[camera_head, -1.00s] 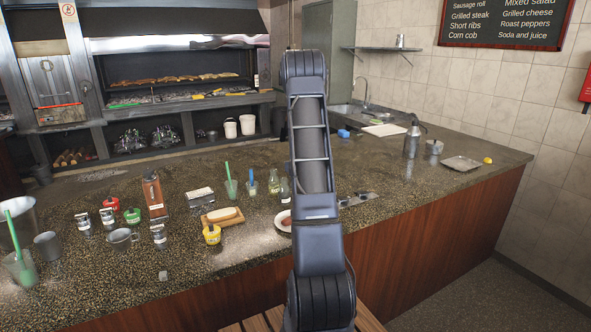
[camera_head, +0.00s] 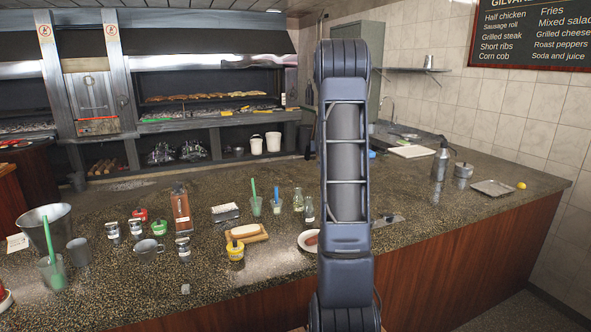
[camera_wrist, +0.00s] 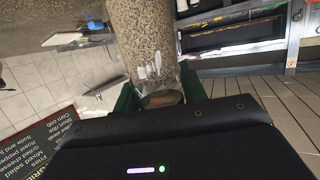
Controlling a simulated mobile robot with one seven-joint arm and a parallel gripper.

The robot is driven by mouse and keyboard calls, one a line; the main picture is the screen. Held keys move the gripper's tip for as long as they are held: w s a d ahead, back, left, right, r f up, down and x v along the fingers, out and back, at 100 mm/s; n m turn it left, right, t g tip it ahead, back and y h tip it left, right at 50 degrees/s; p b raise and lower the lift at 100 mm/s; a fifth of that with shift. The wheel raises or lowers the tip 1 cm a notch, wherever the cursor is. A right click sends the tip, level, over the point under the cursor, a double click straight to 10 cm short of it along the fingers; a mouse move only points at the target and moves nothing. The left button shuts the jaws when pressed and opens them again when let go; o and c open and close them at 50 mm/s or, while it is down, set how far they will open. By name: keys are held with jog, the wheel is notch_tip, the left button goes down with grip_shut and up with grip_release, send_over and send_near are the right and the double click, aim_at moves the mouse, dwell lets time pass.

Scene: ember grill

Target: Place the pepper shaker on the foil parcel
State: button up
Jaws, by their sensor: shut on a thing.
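My gripper (camera_wrist: 160,92) shows only in the wrist view, with dark green fingers shut on a clear, glassy thing, seemingly the pepper shaker (camera_wrist: 160,74). A darker, reddish-brown part shows at its near end. In the head view my raised arm hides the gripper and the shaker.
A metal tray (camera_head: 493,188) and flask (camera_head: 440,162) stand right.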

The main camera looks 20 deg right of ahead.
jog(key=w+a+r+n+y, duration=0.1)
jog(key=a+r+n+y, duration=0.15)
jog(key=a, duration=1.35)
jog(key=a+r+n+y, duration=0.15)
jog(key=a+y, duration=0.25)
jog(key=a, duration=1.1)
jog(key=w+a+r+n+y, duration=0.1)
jog(key=a+n+y, duration=0.2)
jog(key=a, duration=1.3)
jog(key=shift+t+h, duration=0.25)
jog(key=shift+t, duration=0.15)
notch_tip(320, 180, down, 19)
jog(key=shift+f, duration=0.2)
jog(key=o, duration=1)
jog(key=shift+f, duration=0.15)
jog(key=shift+o, duration=0.6)
